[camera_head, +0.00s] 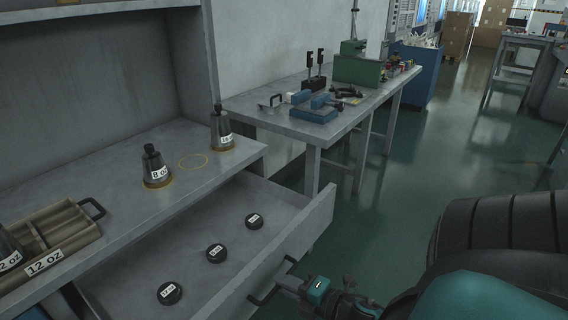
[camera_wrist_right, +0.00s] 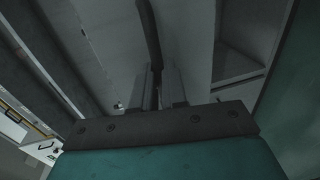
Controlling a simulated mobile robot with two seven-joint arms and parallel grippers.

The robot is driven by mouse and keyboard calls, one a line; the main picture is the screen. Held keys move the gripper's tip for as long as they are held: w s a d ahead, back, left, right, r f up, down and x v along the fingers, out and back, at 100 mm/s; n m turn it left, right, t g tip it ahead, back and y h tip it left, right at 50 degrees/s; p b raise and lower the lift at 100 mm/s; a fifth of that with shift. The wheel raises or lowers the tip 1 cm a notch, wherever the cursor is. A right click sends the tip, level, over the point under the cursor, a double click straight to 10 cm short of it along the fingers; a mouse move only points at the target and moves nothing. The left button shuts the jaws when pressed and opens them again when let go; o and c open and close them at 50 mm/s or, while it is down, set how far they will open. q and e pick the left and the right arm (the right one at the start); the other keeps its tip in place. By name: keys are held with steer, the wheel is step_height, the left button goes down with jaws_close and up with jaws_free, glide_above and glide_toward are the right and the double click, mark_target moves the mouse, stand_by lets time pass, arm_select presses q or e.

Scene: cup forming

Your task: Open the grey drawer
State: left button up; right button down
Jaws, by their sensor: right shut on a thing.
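The grey drawer (camera_head: 290,222) is pulled out from under the grey workbench in the head view. Several round black pieces with white labels lie inside it, one of them near its middle (camera_head: 216,252). My right gripper (camera_head: 277,283) is at the drawer's front face, shut on the dark drawer handle (camera_head: 262,296). In the right wrist view, the handle (camera_wrist_right: 150,40) runs up from between the fingers (camera_wrist_right: 157,88) against the grey front. My left gripper is not in view.
On the workbench top (camera_head: 190,195) stand metal cup forms, one labelled 8 oz (camera_head: 156,168), and a brown 12 oz holder (camera_head: 60,235). A second table (camera_head: 260,115) with a blue vise (camera_head: 316,108) stands behind. Green floor (camera_head: 400,190) is open to the right.

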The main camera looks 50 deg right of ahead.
steer(key=c, duration=1.2)
jaws_free()
steer(key=v, duration=1.3)
steer(key=shift+d+p, duration=0.1)
steer(key=shift+p, duration=0.25)
steer(key=shift+w, duration=0.15)
